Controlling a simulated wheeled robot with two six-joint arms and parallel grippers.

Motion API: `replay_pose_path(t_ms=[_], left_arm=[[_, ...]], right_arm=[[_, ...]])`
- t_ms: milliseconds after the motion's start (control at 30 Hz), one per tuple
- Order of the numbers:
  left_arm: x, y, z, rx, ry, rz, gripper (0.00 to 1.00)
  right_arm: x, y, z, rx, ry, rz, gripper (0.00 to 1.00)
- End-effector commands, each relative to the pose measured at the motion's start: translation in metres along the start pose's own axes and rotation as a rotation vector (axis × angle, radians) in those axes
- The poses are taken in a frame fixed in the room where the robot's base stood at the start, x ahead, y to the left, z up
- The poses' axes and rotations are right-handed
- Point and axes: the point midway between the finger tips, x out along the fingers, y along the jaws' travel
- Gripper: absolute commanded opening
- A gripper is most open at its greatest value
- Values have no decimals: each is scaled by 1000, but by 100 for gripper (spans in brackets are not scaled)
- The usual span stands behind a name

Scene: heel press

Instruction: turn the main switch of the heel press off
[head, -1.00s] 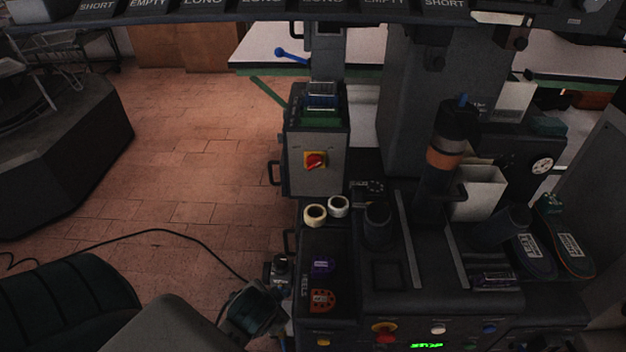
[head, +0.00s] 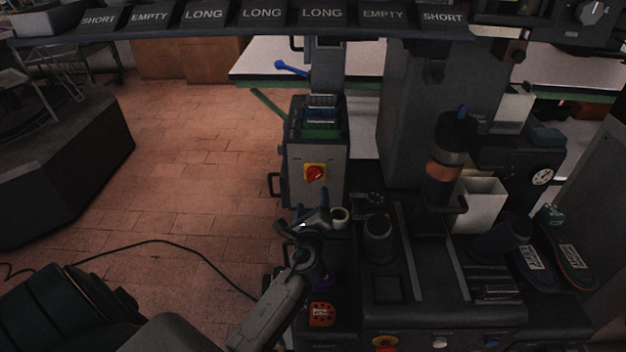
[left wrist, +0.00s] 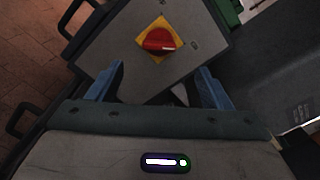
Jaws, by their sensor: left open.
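The main switch (head: 315,174) is a red rotary knob on a yellow square plate, on the front of a grey box (head: 332,185) at the left of the heel press. The knob's bar is tilted in the head view. My left gripper (head: 311,204) is below the switch, open and empty, its blue-tipped fingers pointing up toward the box. In the left wrist view the switch (left wrist: 158,41) is beyond and between the two spread fingers (left wrist: 160,82), apart from them. My right gripper is not in view.
The press bench holds a tape roll (head: 339,217), an orange-red object (head: 321,314) and a dark cylinder (head: 378,238). A column with an orange band (head: 444,165) and a white bin (head: 480,204) stand at right. Open tiled floor (head: 200,170) lies left.

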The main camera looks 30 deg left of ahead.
Motion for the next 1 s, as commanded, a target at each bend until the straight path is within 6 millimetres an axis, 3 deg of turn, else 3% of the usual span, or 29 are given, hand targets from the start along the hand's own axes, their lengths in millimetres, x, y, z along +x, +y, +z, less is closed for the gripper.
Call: replay_pose_path(t_ms=[500,700,967,1000], left_arm=[[87,0,1,-3,-1,2,73],[99,1,1,-4,0,2,73],[100,1,1,-5,0,2,73],[100,1,1,-5,0,2,65]], right_arm=[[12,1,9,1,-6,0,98],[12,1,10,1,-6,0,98],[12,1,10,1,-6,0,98],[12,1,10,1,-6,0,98]])
